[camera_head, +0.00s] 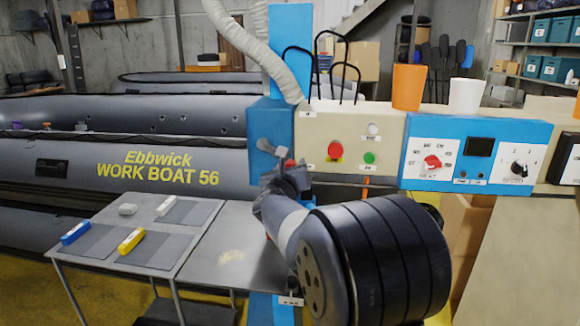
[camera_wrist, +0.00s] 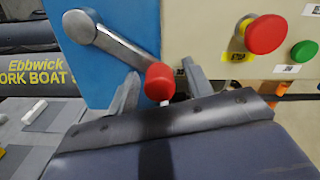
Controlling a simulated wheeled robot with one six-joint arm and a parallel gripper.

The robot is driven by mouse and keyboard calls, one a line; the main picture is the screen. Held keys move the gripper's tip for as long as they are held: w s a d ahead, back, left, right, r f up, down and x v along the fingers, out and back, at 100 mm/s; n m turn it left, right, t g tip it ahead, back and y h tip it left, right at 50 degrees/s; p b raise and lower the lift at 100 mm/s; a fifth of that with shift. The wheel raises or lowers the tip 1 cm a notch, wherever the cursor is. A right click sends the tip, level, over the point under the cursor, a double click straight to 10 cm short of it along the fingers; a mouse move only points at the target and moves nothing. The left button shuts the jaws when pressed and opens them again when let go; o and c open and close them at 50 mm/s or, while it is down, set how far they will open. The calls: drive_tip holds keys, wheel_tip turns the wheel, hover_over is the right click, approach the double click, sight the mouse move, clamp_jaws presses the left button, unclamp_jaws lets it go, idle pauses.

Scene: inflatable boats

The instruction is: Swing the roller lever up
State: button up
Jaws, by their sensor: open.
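The roller lever (camera_wrist: 118,48) is a grey metal arm on a blue housing (camera_wrist: 125,15). It slopes down to the right from its round pivot to a red knob (camera_wrist: 160,82). In the head view the lever (camera_head: 274,149) shows just above my gripper (camera_head: 287,174), with part of the knob hidden. In the wrist view my gripper (camera_wrist: 160,74) is open, with one finger on each side of the red knob. I cannot tell whether either finger touches it.
Right of the lever, a beige panel (camera_head: 315,124) carries a red button (camera_head: 335,151) and a green button (camera_head: 369,158). A blue control box (camera_head: 478,178) is farther right. A grey table (camera_head: 205,212) with small blocks stands at left, before the grey inflatable boat (camera_head: 95,165).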

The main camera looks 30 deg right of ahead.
clamp_jaws()
idle(0.6)
